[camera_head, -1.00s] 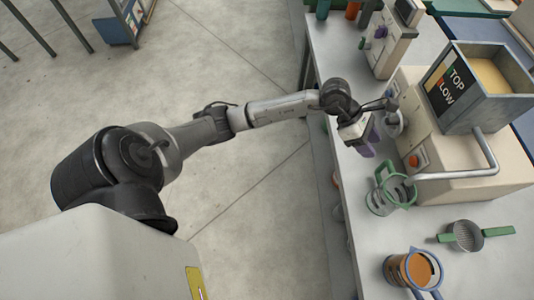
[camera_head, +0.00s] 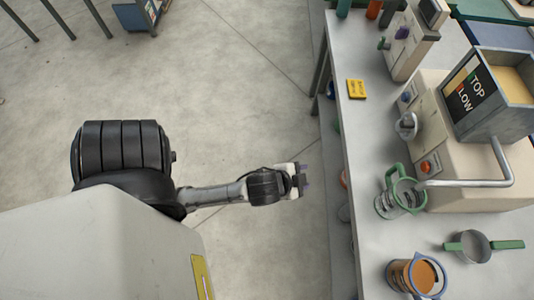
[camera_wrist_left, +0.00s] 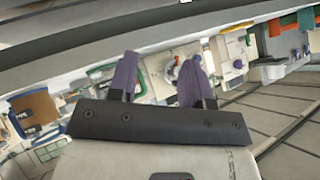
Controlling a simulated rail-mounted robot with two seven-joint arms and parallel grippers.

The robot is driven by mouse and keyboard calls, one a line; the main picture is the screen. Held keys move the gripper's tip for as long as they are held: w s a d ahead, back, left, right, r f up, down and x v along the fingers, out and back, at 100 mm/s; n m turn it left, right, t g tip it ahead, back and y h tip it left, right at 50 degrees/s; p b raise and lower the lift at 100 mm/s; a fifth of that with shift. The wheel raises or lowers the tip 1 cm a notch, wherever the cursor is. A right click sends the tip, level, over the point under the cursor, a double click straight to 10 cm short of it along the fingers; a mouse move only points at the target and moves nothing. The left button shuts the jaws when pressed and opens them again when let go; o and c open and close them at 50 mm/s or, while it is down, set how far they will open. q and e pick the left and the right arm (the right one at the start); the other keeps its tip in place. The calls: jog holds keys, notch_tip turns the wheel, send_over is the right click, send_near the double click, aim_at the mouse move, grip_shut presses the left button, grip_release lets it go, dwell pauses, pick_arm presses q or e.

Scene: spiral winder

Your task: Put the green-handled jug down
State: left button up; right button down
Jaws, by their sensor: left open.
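The green-handled jug (camera_head: 386,206) stands upright on the bench, clear-walled with a green rim and handle. The end of the machine's bent metal pipe is at its rim; I cannot tell whether they touch. My left gripper (camera_head: 304,180) is open and empty, out over the floor to the left of the bench and apart from the jug. In the left wrist view its two purple fingers (camera_wrist_left: 160,82) are spread with nothing between them. My right gripper is not in view.
The cream machine (camera_head: 455,165) with its grey hopper (camera_head: 490,92) stands behind the jug. A blue-rimmed jug of orange contents (camera_head: 414,274) and a green-handled strainer (camera_head: 474,247) are nearer. A yellow sign (camera_head: 356,89) lies on the clear bench farther off.

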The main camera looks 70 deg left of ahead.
pick_arm(q)
jog(key=s+d+f+n+g+h, duration=0.1)
jog(key=s+d+f+g, duration=0.1)
jog(key=s, duration=0.4)
jog(key=s+d+f+n+g+h, duration=0.1)
jog(key=s+d+f+g, duration=0.1)
jog(key=s+g, duration=0.2)
jog(key=shift+s+f+h, duration=0.2)
jog(key=shift+s+h, duration=0.1)
jog(key=shift+s, duration=0.7)
